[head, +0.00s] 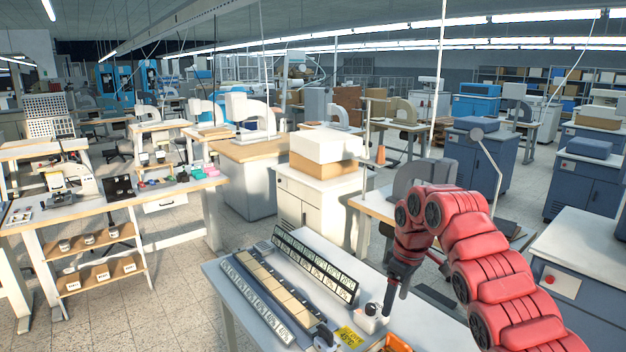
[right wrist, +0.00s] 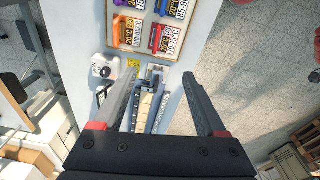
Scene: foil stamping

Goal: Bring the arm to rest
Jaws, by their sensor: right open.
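My red right arm (head: 480,250) comes in from the lower right of the head view and bends over the table. Its dark gripper (head: 389,305) points down above the right part of the white worktable (head: 222,285). In the right wrist view the two jaws (right wrist: 162,78) are spread apart with nothing between them; the gripper is open and empty. Below it the wrist view shows a long rack of pale pieces (right wrist: 146,108) and a small white device (right wrist: 104,67). My left gripper is not in view.
The table holds a long rack with pale tiles (head: 268,287), a black-framed rack (head: 315,268), a white device (head: 370,318) and a yellow label (head: 350,337). A tray of coloured tools (right wrist: 150,30) lies near the gripper.

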